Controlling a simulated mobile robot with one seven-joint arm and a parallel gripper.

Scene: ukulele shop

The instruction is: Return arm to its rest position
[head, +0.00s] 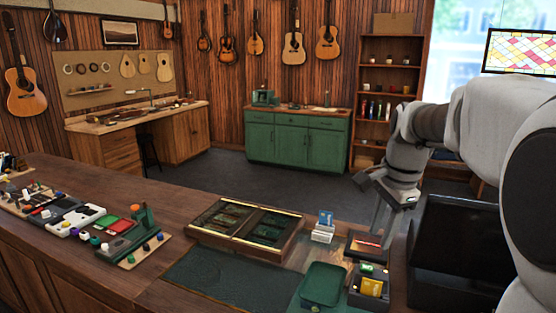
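My arm (435,125) comes in from the right side of the head view. It reaches out over the right part of the wooden counter (150,235). My gripper (381,228) hangs fingers down above a small dark tray (352,246) that has a red item in it. I see no object held in the fingers. They are small and seen at an angle, so I cannot tell whether they are open or shut.
A dark screen or box (460,250) stands close right of the gripper. A wooden display case (245,228), small card boxes (324,226), a green tray (322,285) and a dark box with yellow packets (370,288) are on the counter. A dark mat (225,278) is bare.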

